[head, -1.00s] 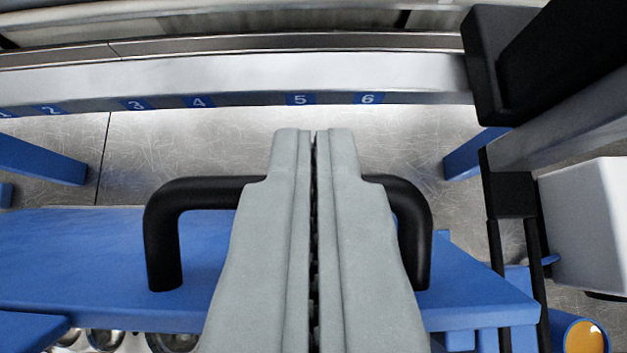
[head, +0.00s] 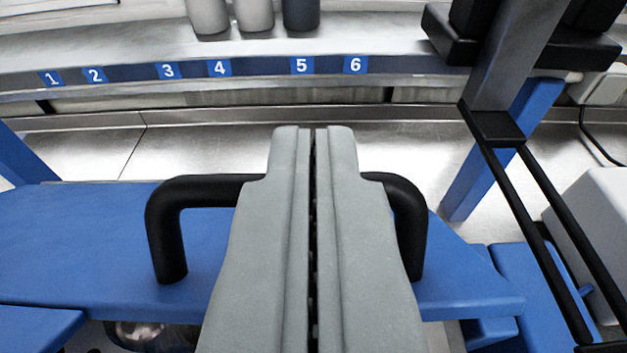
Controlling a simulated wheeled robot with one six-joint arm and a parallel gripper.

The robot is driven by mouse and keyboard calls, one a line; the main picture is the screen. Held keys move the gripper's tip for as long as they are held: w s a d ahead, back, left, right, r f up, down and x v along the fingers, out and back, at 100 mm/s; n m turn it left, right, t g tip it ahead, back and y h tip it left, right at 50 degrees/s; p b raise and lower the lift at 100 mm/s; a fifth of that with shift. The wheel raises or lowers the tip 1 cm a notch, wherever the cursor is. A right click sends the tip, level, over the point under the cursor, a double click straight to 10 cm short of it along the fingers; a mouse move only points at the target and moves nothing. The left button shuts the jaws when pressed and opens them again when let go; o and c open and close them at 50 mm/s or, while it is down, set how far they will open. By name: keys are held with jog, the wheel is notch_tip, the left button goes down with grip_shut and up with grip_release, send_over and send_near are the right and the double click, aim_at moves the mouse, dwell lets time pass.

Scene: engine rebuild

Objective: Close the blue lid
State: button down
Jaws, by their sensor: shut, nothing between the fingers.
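The blue lid (head: 80,240) spans the lower part of the head view as a flat blue panel with a black U-shaped handle (head: 168,240) on it. My gripper (head: 313,130) is shut and empty, with its grey fingers reaching up the middle of the picture. The fingers cross in front of the handle and hide the middle of its bar. Whether they touch the bar cannot be told. A gap shows below the lid's near edge, with a shiny round metal part (head: 140,330) in it.
A steel shelf with blue number labels (head: 219,68) runs across the back, with grey and dark cylinders (head: 254,12) on it. A blue post (head: 505,145) and black rails (head: 545,225) stand at the right, near a white box (head: 588,220). Bare steel bench (head: 390,150) lies behind the lid.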

jog(key=s+f, duration=0.1)
jog(key=f, duration=0.1)
jog(key=s+f, duration=0.3)
jog(key=f, duration=0.2)
jog(key=shift+s, duration=0.4)
jog(key=shift+s+f, duration=0.35)
jog(key=shift+f, duration=1.1)
jog(key=shift+r, duration=0.1)
